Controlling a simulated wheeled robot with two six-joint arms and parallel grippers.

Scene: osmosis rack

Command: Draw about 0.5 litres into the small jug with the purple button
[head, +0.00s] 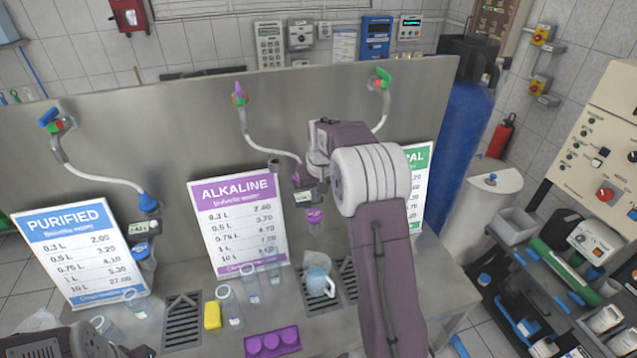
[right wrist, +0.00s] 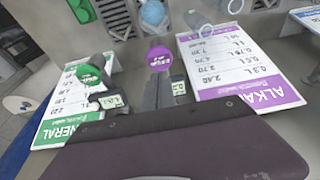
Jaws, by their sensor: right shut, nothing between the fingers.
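The small jug (head: 318,284) is pale blue with a handle and stands on a drain grate (head: 345,287) on the steel counter, below the purple tap. It also shows at the top of the right wrist view (right wrist: 152,12). My right gripper (head: 322,192) is shut and empty, close behind the button, by the tap. I cannot tell whether it touches the button. No water stream is visible. My left gripper is not in view; only part of my left arm shows at bottom left.
A green button (right wrist: 89,74) sits beside the purple one.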

